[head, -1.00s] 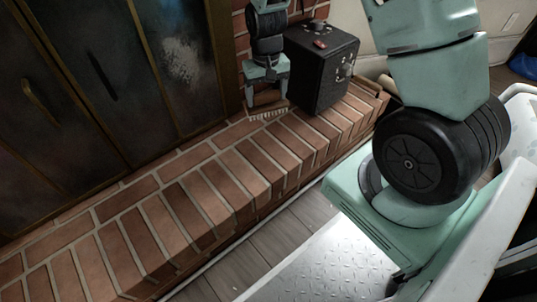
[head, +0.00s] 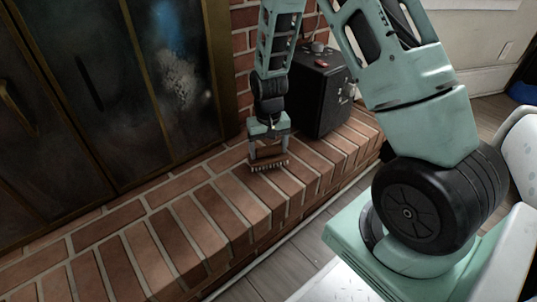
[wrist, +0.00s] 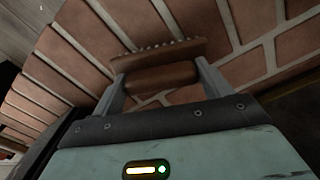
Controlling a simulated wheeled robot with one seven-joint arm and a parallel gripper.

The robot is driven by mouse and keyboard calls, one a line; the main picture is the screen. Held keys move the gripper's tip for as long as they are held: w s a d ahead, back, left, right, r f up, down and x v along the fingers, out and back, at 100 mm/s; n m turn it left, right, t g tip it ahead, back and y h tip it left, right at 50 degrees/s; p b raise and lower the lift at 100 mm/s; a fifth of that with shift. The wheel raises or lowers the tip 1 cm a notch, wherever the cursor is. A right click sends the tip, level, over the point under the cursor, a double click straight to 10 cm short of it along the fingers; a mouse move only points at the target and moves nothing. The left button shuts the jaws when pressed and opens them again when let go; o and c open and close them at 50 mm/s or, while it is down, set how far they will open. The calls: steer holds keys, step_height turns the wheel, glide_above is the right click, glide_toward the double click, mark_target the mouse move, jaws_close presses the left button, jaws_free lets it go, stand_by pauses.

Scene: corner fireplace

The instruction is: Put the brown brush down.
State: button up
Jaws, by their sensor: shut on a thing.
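The brown brush (head: 268,161) is between the two fingers of my gripper (head: 269,148), just over the brick hearth ledge (head: 190,215). In the head view its pale bristles point down toward the bricks; I cannot tell if they touch. In the wrist view the brush (wrist: 160,58) lies across the fingertips of my gripper (wrist: 160,82), with a row of bristle tufts along its far edge. My gripper is shut on it and points down.
A black box-shaped device (head: 320,92) with a red item (head: 321,63) on top stands on the ledge to the right of my gripper. Dark fireplace doors (head: 110,85) are at the left. Bare bricks lie to the left along the ledge.

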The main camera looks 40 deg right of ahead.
mark_target(268, 147)
steer(key=shift+f, duration=0.2)
steer(key=shift+f, duration=0.1)
steer(key=o, duration=0.9)
steer(key=shift+o, duration=0.2)
step_height(268, 147, up, 12)
steer(key=p, duration=0.8)
steer(key=s+a+r+n+y, duration=0.1)
steer(key=s+a+r+n, duration=0.2)
steer(key=a, duration=0.5)
steer(key=s+a+r+n, duration=0.2)
steer(key=s+a+r, duration=0.1)
steer(key=a+r, duration=0.35)
steer(key=s+a+r+n, duration=0.2)
steer(key=s+a, duration=0.3)
steer(key=s, duration=0.4)
steer(key=s+a+r+n, duration=0.3)
steer(key=s+a+n, duration=0.1)
steer(key=s, duration=0.5)
steer(key=shift+a+r+n, duration=0.3)
steer(key=shift+a+n, duration=0.1)
